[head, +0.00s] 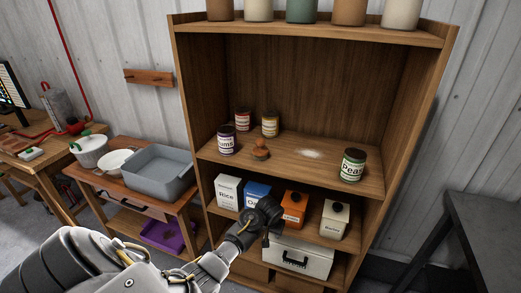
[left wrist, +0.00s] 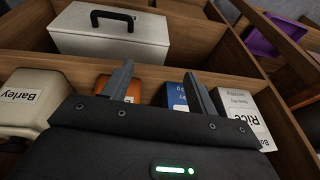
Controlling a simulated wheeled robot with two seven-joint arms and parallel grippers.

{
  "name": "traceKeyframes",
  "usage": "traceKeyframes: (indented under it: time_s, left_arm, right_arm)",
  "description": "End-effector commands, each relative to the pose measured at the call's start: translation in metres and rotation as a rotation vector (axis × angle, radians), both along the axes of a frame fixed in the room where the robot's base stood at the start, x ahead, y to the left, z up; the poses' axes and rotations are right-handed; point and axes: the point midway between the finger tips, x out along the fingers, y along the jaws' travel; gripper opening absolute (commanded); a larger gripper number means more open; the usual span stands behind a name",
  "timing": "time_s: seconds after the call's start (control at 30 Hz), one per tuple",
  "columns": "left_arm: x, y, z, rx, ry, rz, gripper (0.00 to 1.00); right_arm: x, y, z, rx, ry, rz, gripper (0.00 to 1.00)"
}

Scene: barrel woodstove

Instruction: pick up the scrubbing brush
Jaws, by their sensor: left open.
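A small brown object with a rounded knob, which looks like the scrubbing brush (head: 261,149), sits on the middle shelf of the wooden shelf unit, just right of the cans. It does not show in the left wrist view. My left gripper (head: 266,212) is below and in front of it, at the lower shelf with the boxes. In the left wrist view the two fingers of my left gripper (left wrist: 160,82) stand apart with nothing between them. My right gripper is in neither view.
Cans (head: 227,139) stand left of the brush, and a green-labelled can (head: 352,165) stands at the right. Below are a rice box (head: 229,192), an orange box (head: 294,208) and a white case (left wrist: 108,32).

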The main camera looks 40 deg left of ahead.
Motion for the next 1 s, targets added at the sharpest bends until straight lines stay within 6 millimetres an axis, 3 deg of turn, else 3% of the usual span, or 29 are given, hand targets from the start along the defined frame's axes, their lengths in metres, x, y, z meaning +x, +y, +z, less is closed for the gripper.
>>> traceKeyframes:
  time_s: [0.03, 0.1, 0.33, 0.7, 0.83, 1.0]
  left_arm:
    - [0.014, 0.008, 0.057, 0.012, -0.024, 0.033, 0.58]
    - [0.024, 0.018, 0.112, 0.027, -0.042, 0.083, 0.58]
    - [0.039, 0.047, 0.268, 0.063, -0.105, 0.253, 0.58]
    - [0.09, 0.094, 0.371, -0.008, -0.138, 0.488, 0.58]
    - [0.096, 0.101, 0.391, -0.025, -0.143, 0.527, 0.58]
    - [0.097, 0.103, 0.394, -0.03, -0.143, 0.54, 0.58]
  right_arm:
    - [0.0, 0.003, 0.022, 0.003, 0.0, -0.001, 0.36]
    - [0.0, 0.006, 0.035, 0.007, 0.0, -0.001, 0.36]
    - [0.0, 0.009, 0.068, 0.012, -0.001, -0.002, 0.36]
    - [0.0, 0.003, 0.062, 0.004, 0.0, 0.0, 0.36]
    - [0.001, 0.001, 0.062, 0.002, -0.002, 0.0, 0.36]
    - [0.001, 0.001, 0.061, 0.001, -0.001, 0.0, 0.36]
